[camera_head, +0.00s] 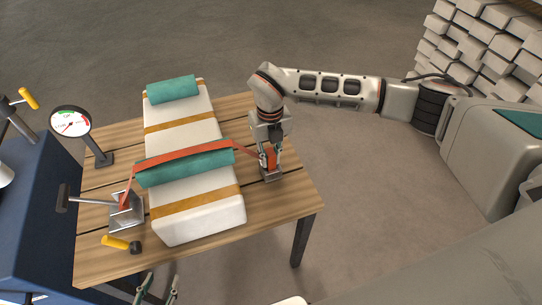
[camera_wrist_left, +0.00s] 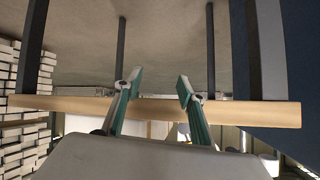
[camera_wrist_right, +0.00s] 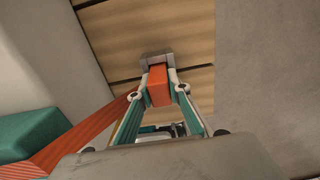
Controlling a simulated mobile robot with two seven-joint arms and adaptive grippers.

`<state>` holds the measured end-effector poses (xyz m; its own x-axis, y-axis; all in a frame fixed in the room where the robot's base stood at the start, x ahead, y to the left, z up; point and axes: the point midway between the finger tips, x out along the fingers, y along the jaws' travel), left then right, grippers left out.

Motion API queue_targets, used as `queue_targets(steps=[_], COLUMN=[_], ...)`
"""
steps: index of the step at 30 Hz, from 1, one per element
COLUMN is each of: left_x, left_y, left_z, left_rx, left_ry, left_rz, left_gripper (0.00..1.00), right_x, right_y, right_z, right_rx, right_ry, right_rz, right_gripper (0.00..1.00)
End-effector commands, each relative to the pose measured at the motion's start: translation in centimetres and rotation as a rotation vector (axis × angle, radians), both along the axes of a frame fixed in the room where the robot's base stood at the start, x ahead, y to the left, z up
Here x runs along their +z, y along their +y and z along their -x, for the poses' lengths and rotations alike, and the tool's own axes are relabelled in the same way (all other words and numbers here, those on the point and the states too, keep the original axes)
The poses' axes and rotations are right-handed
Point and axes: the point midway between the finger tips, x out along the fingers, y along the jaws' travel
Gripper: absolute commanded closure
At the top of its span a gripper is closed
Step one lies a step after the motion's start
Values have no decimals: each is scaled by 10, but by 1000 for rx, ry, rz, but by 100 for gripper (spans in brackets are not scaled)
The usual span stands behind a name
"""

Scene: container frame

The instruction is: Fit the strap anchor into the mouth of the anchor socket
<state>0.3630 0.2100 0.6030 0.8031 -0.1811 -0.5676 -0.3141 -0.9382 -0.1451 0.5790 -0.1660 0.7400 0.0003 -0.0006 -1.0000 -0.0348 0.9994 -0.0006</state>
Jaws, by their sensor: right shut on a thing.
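The strap anchor (camera_wrist_right: 158,88) is an orange block at the end of an orange strap (camera_head: 189,158). My right gripper (camera_wrist_right: 158,76) is shut on it, and it also shows in the head view (camera_head: 271,158). The anchor socket (camera_wrist_right: 154,60) is a small grey metal piece on the table right of the white bale; it also shows in the head view (camera_head: 272,175). The anchor's far end is at the socket's mouth; how deep it sits I cannot tell. My left gripper (camera_head: 158,287) is open and empty at the near table edge, also in the left wrist view (camera_wrist_left: 159,82).
The strap crosses the white bale (camera_head: 188,130) over a teal pad (camera_head: 190,167) to a metal ratchet (camera_head: 126,212) at left. A gauge (camera_head: 71,123), a yellow-handled tool (camera_head: 116,242) and a blue cabinet (camera_head: 30,220) are at left. The wooden table's (camera_head: 290,205) front right is bare.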

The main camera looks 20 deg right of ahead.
Motion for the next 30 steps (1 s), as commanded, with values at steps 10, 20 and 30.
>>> queue_targets(steps=[10, 20, 30], left_x=[-3, -6, 4], left_y=[2, -2, -3], left_z=[1, 10, 7], left_rx=[1, -3, -1], left_ry=[5, 20, 12], left_rz=[-2, 3, 11], left_gripper=[60, 60, 60], right_x=[-3, 3, 66], right_y=[0, 0, -1], right_z=[0, -1, -2], right_rx=[0, 0, 0], right_ry=[1, -2, -6], right_rz=[0, 0, 1], right_gripper=[66, 66, 66])
